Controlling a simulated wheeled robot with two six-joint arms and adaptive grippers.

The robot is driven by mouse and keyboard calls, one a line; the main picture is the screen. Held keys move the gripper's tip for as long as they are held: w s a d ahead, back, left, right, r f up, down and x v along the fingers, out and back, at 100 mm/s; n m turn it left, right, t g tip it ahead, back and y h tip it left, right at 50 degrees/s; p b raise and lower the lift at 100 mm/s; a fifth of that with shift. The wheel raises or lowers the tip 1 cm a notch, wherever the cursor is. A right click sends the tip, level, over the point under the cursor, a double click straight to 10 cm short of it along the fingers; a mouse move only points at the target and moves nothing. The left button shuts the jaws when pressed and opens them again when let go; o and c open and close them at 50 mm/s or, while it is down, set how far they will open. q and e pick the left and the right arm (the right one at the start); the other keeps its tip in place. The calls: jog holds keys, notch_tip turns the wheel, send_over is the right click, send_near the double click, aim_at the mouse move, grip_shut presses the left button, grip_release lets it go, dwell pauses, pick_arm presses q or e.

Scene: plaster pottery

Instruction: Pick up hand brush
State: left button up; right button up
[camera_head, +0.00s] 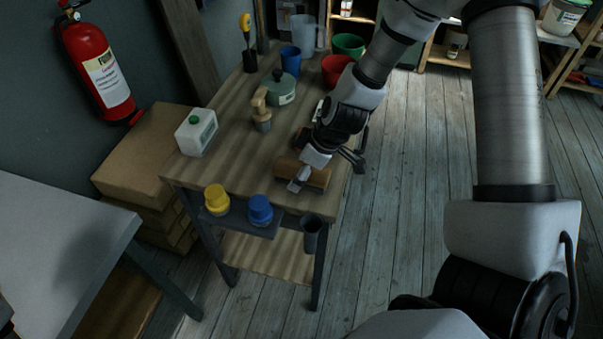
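A brown wooden piece (318,178), which looks like the hand brush, lies near the front right corner of the wooden worktable (225,168). My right gripper (327,172) is right over it, with one finger in front of the piece and the other out to the right near the table edge. The fingers look spread apart. The gripper hides part of the piece, and I cannot tell whether they touch. A tan wooden tool (262,112) stands upright further back on the table. My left gripper is not in view.
On the table are a white bottle with a green cap (196,132), a lidded green pot (282,88), a blue cup (291,58) and a red bowl (335,70). Yellow (216,199) and blue (260,210) jars sit in a front rack. Open floor lies right of the table.

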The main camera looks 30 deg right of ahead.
jog(key=c, duration=1.1)
